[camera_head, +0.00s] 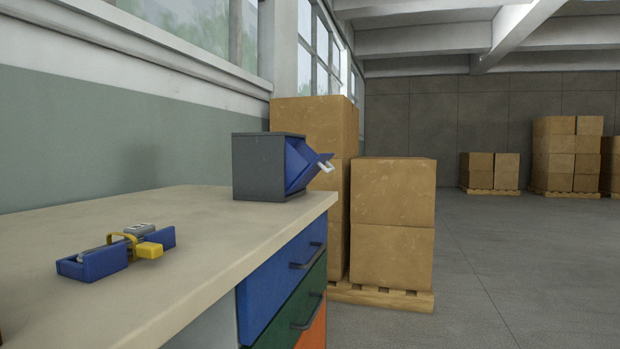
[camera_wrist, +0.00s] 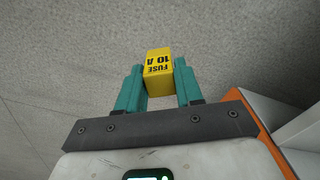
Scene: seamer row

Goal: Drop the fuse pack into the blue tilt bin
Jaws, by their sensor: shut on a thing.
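The blue tilt bin (camera_head: 298,166) hangs tipped open from a dark grey housing (camera_head: 258,167), at the far end of the bench in the head view. Its front leans out to the right and carries a pale handle or label. My gripper (camera_wrist: 159,83) shows only in the wrist view, with teal fingers shut on the yellow fuse pack (camera_wrist: 158,68). The pack reads "FUSE 10 A" and sticks out past the fingertips. Grey floor shows behind it. The inside of the bin is mostly hidden.
The beige bench (camera_head: 190,222) has a blue, grey and yellow tool-like object (camera_head: 118,251) on its near left. Below are a blue drawer (camera_head: 283,278), a green one and an orange one. Stacked cartons (camera_head: 393,221) on a pallet stand beyond. Floor at right is clear.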

